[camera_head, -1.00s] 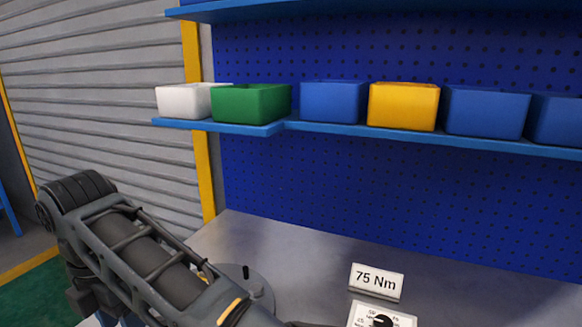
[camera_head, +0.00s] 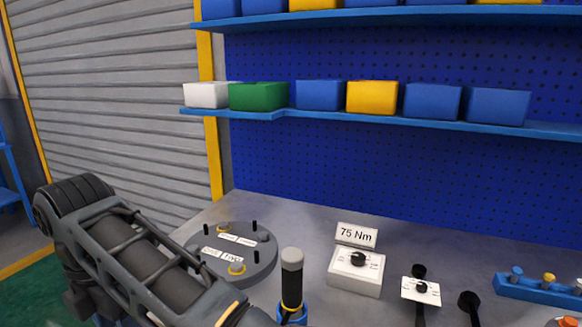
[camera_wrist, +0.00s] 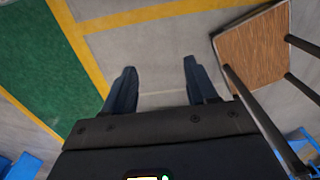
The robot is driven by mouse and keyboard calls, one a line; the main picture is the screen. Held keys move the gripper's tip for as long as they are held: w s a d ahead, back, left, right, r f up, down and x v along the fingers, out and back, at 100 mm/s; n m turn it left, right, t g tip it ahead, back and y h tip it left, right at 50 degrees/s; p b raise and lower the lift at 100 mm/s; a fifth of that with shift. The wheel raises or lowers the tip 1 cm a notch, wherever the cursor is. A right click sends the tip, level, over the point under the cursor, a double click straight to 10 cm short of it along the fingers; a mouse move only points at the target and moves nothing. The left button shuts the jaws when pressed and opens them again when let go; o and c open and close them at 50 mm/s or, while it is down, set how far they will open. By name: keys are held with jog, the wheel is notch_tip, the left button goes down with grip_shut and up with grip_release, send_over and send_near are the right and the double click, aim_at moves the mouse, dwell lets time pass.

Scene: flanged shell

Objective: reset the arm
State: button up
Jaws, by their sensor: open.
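My gripper (camera_wrist: 160,88) shows in the wrist view with its two dark fingers apart and nothing between them. It hangs over bare grey floor with yellow lines. In the head view my arm reaches in from the lower left, and its gripper end is out of the frame. The round grey flanged shell (camera_head: 262,262) sits on the bench (camera_head: 320,215) behind my arm, with upright dark studs, white labels and yellow rings on top. My arm hides part of its near left side.
A dark tool with a grey cap (camera_head: 292,285) stands in a blue holder. A white dial box (camera_head: 355,272) has a "75 Nm" sign (camera_head: 356,235). A blue tray (camera_head: 540,290) lies right. Bins line the shelf (camera_head: 400,122). A wood-topped stool (camera_wrist: 252,50) stands beside my gripper.

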jog(key=s+d+f+m+y, duration=0.2)
jog(key=s+f+m+y, duration=0.15)
jog(key=f, duration=0.55)
jog(key=s+d+f+m+y, duration=0.2)
jog(key=s+f+m, duration=0.15)
jog(key=f, duration=0.65)
jog(key=s+d+f+m+t+y, duration=0.1)
jog(key=s+d+f+m+t, duration=0.2)
jog(key=d+m, duration=0.25)
jog(key=s+d+f+m+t+y, duration=0.1)
jog(key=s+d+f+m+t, duration=0.1)
jog(key=s+d+m, duration=0.3)
jog(key=s+d+r+m+t+h, duration=0.25)
jog(key=s+d+m, duration=0.25)
jog(key=d, duration=0.6)
jog(key=s+d+r+m+t+h, duration=0.1)
jog(key=s+d+r+m+t, duration=0.3)
jog(key=d, duration=0.6)
jog(key=s+d+r+m+t+h, duration=0.3)
jog(key=s+d+r+m+h, duration=0.1)
jog(key=s+d+r, duration=0.7)
notch_tip(320, 180, up, 4)
jog(key=shift+s+d+f+m, duration=0.1)
jog(key=shift+s+d+m, duration=0.2)
jog(key=shift+d+m, duration=0.35)
